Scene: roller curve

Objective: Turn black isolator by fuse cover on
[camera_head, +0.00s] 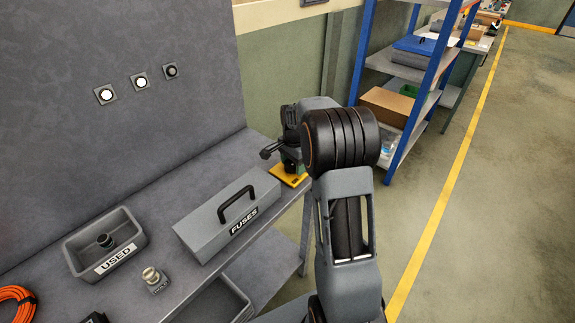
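The fuse cover (222,225) is a grey box lid with a black handle and a FUSES label, lying on the grey bench. Beyond its right end is a small yellow plate (291,178) with a dark body over it, probably the black isolator. My gripper (276,151) is at the far right corner of the bench, over this plate. The dark parts there overlap, so I cannot tell where my fingers end and the isolator begins. The isolator's knob position, any contact with it, and the finger opening are not clear.
A grey USED tray (75,263) holds a dark round part. A small metal-topped fitting (151,276) and an orange cable coil (14,299) are on the bench. Three round controls (140,81) are on the back panel. Blue-framed shelves (420,75) stand beyond my arm. Floor at right is clear.

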